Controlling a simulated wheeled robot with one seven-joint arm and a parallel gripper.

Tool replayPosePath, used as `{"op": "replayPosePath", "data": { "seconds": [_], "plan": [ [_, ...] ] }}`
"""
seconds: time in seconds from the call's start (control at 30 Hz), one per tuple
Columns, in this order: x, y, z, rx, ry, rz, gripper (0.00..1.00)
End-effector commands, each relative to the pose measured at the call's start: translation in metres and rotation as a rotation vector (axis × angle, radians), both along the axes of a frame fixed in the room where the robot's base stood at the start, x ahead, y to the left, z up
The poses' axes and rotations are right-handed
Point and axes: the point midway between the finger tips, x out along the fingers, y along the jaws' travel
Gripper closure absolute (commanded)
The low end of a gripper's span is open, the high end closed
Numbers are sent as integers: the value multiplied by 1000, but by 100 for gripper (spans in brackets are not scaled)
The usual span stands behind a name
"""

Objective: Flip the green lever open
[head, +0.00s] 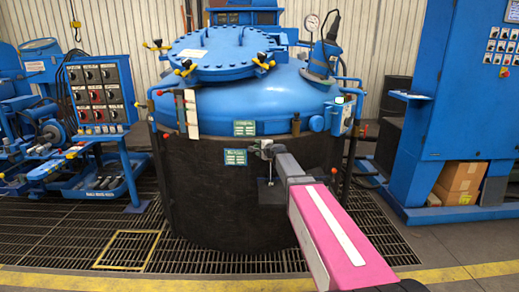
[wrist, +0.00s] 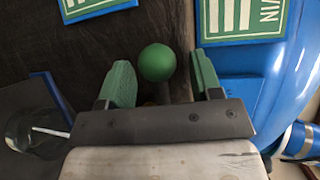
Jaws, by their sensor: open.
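The green lever's round knob (wrist: 157,62) shows in the wrist view, on a short dark stem. My gripper (wrist: 163,82) is open, its two green fingers standing on either side of the knob with a gap on both sides. In the head view my gripper (head: 263,148) is at the front of the dark furnace wall, beside the lower green label plate. The lever there is hidden or too small to make out behind my gripper.
The furnace body (head: 215,195) is dark under a blue domed lid (head: 240,105). Green-and-white label plates (head: 235,157) sit near my gripper. A blue cabinet (head: 455,95) stands at right, a switch panel (head: 97,92) at left. Grating covers the floor.

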Motion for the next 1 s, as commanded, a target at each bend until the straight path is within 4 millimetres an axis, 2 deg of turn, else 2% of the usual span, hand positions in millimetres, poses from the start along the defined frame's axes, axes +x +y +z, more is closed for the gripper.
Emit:
{"op": "replayPosePath", "data": {
  "seconds": [0.27,0.7,0.83,1.0],
  "plan": [
    [-18,-9,4,0,0,-1,41],
    [-85,-45,17,0,0,-1,41],
    [-93,-50,19,-1,0,0,41],
    [-94,-51,19,-1,0,0,41]
  ]
}}
